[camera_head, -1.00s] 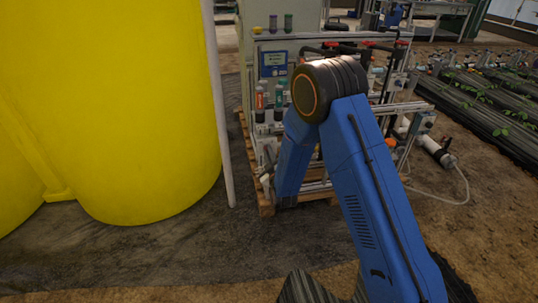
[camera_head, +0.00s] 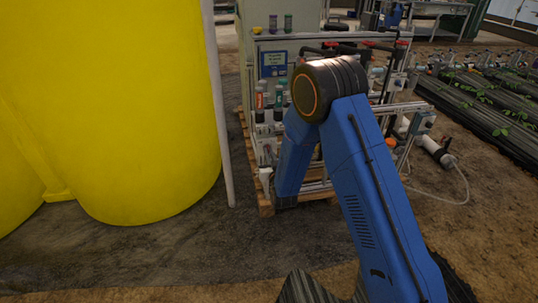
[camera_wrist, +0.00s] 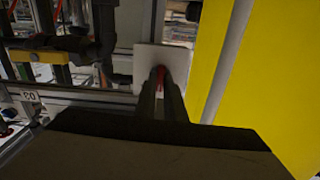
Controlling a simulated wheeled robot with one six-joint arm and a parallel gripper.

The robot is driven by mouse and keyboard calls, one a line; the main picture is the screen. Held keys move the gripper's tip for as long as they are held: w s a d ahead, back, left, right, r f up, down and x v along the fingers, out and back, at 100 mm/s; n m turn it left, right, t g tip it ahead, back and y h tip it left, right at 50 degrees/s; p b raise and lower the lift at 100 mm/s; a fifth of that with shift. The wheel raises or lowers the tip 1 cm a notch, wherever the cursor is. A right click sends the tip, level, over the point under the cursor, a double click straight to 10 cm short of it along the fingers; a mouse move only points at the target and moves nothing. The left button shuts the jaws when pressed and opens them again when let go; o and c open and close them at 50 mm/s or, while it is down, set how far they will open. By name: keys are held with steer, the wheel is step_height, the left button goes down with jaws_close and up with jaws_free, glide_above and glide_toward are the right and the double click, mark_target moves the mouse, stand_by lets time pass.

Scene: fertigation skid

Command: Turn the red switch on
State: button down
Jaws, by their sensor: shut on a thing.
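In the wrist view, the red switch (camera_wrist: 160,76) shows as a small red part between the tips of my gripper (camera_wrist: 162,84). It stands against a pale square plate (camera_wrist: 148,57). The two dark fingers are close together and shut on the switch. They hide most of it, so I cannot tell its on or off position. In the head view, my blue arm reaches down to the skid and the gripper is hidden behind it.
The skid frame (camera_head: 385,36) stands on a wooden pallet (camera_head: 265,206). A large yellow tank (camera_head: 130,110) and a pale vertical pipe (camera_head: 222,130) stand close on its left. Pipes and valves (camera_wrist: 60,52) lie left of the fingers in the wrist view. Bare floor lies in front.

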steer(key=shift+m, duration=4.1)
steer(key=c, duration=1.8)
jaws_free()
steer(key=shift+c, duration=0.2)
steer(key=shift+s, duration=0.1)
steer(key=v, duration=1.7)
